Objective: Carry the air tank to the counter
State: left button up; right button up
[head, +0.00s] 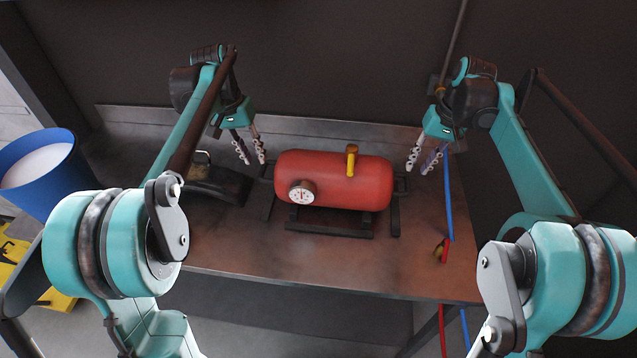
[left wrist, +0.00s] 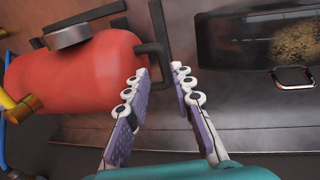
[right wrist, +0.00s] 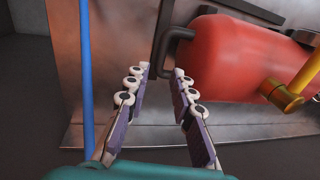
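The red air tank (head: 335,182) lies on its side on a dark frame on the brown metal counter (head: 240,250). It has a round gauge (head: 302,192) in front and a yellow valve (head: 351,160) on top. My left gripper (head: 252,162) is open beside the tank's left end; in the left wrist view its fingers (left wrist: 162,75) are apart near the dark end handle (left wrist: 153,55). My right gripper (head: 420,172) is open beside the right end; in the right wrist view its fingers (right wrist: 163,78) are apart just below the other dark handle (right wrist: 172,45). Both grippers look empty.
A dark tray-like object (head: 215,185) with a small buckle lies left of the tank. A blue bucket (head: 42,170) stands at the far left, near a yellow item (head: 60,300). A blue hose (head: 447,205) and red hose hang at the counter's right end. The counter's front is clear.

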aim_at(261, 172)
pick_arm(q)
jog(key=shift+w+a+f, duration=0.2)
jog(key=shift+w+a, duration=0.05)
jog(key=shift+w, duration=0.05)
pick_arm(e)
jog(key=shift+w+f, duration=0.25)
jog(key=shift+w, duration=0.1)
